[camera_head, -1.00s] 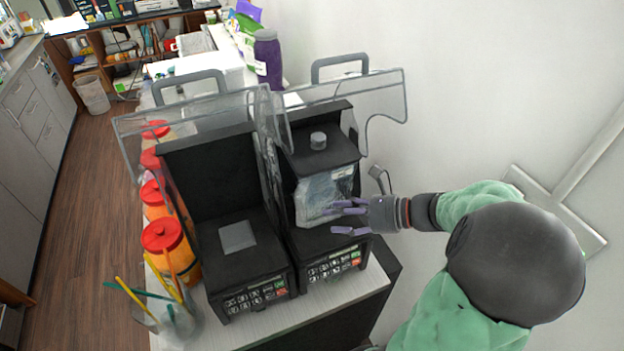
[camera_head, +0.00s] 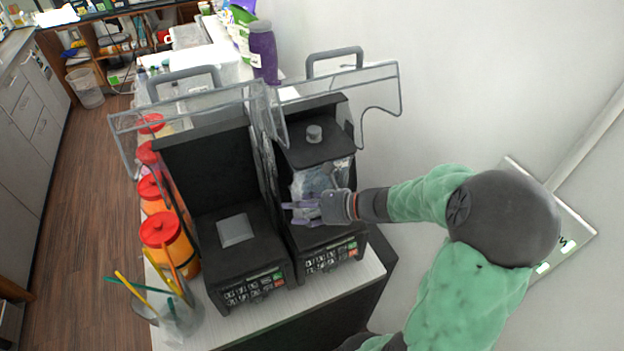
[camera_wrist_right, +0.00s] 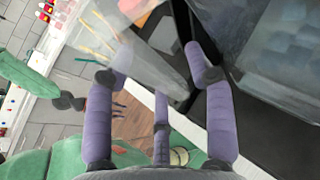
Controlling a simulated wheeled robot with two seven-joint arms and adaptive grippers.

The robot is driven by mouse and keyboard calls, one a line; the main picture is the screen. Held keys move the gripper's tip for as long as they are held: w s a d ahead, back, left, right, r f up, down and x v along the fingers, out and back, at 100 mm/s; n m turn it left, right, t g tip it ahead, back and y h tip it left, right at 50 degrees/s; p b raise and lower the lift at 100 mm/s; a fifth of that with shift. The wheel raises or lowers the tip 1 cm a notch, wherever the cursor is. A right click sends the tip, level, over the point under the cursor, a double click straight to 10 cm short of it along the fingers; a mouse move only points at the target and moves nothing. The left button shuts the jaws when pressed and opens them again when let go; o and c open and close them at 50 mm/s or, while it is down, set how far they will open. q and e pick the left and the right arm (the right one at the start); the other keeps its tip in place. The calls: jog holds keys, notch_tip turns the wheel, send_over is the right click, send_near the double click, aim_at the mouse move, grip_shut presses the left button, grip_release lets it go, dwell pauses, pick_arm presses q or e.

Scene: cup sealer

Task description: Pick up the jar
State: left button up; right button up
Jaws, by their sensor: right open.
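The clear jar (camera_head: 318,180) with a black lid stands upright in the right-hand black machine (camera_head: 335,238), under its raised clear cover. My right gripper (camera_head: 290,211) is in front of the jar's lower part, its purple fingers pointing left, and covers some of it. I cannot tell if a finger touches the jar. My left gripper does not show.
A second black machine (camera_head: 262,262) stands to the left with an empty base. Orange jars with red lids (camera_head: 160,230) and a clear cup of coloured sticks (camera_head: 178,315) line the counter's left side. A purple bottle (camera_head: 263,52) stands behind. A white wall rises at the right.

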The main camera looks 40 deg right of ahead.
jog(key=shift+w+a, duration=0.1)
jog(key=shift+a, duration=0.05)
grip_shut()
jog(key=shift+w+r, duration=0.1)
jog(key=shift+r, duration=0.1)
